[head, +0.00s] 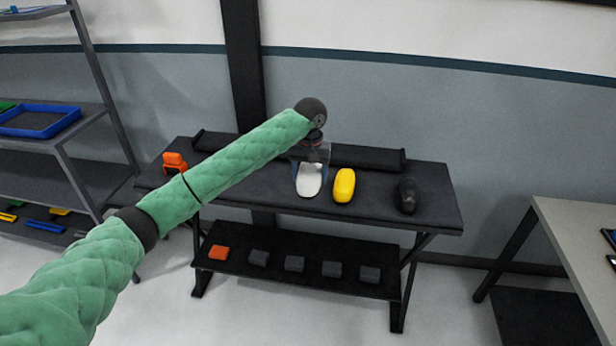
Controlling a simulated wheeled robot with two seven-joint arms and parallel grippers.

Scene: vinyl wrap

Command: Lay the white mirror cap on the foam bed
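The white mirror cap (309,181) is at the middle of the dark bench, in the head view. My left gripper (311,165) is above it, pointing down, with its fingers at the cap's two sides. I cannot tell whether the fingers press on the cap or stand apart from it, nor whether the cap touches the bench top. The far end of the cap is hidden by the gripper. I cannot clearly pick out a foam bed; the bench top (250,180) looks dark and flat. My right gripper is not in view.
A yellow cap (344,186) lies close right of the white one, a black cap (407,195) farther right. An orange item (174,162) stands at the left end. A long black roll (366,158) lies along the back. The lower shelf (311,283) holds several blocks.

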